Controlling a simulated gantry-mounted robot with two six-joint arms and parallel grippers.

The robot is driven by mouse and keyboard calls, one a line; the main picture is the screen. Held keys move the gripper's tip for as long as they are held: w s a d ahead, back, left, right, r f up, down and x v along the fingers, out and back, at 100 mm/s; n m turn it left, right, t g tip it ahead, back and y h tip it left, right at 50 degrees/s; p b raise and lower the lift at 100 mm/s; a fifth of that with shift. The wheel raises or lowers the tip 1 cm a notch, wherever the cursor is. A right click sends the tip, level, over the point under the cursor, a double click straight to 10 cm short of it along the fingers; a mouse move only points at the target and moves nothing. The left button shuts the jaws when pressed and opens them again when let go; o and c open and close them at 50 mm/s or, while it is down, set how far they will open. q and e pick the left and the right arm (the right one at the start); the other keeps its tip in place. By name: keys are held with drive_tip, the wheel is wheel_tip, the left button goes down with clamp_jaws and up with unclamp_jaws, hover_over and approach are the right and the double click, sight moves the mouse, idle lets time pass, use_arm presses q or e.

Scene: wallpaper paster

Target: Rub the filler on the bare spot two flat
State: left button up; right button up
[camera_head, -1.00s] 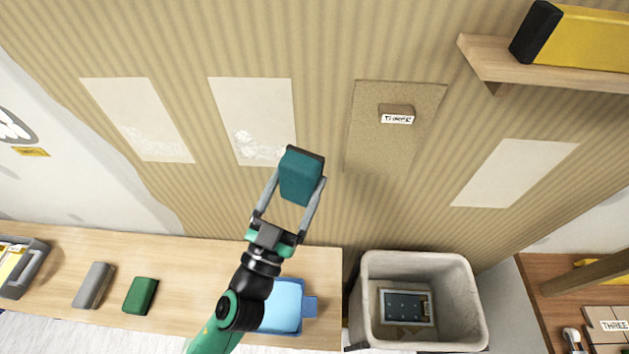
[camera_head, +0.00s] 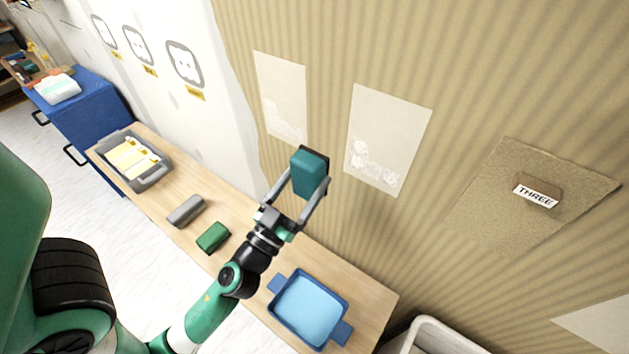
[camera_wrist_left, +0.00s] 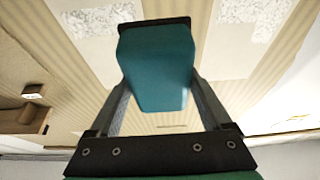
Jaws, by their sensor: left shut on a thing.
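My left gripper (camera_head: 307,184) is shut on a teal block (camera_head: 309,170) with a dark face, held up in front of the striped wall. The block fills the middle of the left wrist view (camera_wrist_left: 157,68). In the head view it shows between two pale bare spots. The left bare spot (camera_head: 283,85) has faint rough filler (camera_head: 284,128) low down. The right one, second from the left (camera_head: 392,125), has rough white filler (camera_head: 371,165) on its lower part. I cannot tell the block's gap to the wall. My right gripper is not in view.
Below is a wooden bench (camera_head: 240,262) with a blue tray (camera_head: 310,308), a green block (camera_head: 213,237), a grey block (camera_head: 186,210) and a grey tray (camera_head: 134,160). A brown pad labelled THREE (camera_head: 537,192) is on the brown wall patch (camera_head: 490,205). A pale bin (camera_head: 445,335) stands lower right.

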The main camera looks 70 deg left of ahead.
sight(377, 158)
use_arm(q)
drive_tip(key=shift+w+a, duration=0.6)
drive_tip(key=shift+w, duration=0.3)
drive_tip(key=shift+w+a, duration=0.65)
drive_tip(key=shift+w, duration=0.2)
drive_tip(key=shift+w+a, duration=0.6)
drive_tip(key=shift+w, duration=0.3)
drive_tip(key=shift+w+a, duration=0.75)
drive_tip(key=shift+w, duration=0.3)
idle(0.8)
idle(0.8)
drive_tip(key=shift+d, duration=0.1)
idle(0.8)
drive_tip(key=shift+w+d, duration=0.55)
drive_tip(key=shift+d, duration=0.25)
drive_tip(key=shift+w+d, duration=0.55)
drive_tip(key=shift+d, duration=0.2)
drive_tip(key=shift+w+d, duration=0.55)
drive_tip(key=shift+d, duration=0.25)
drive_tip(key=shift+w+d, duration=0.5)
drive_tip(key=shift+d, duration=0.2)
drive_tip(key=shift+w+d, duration=0.5)
drive_tip(key=shift+d, duration=0.2)
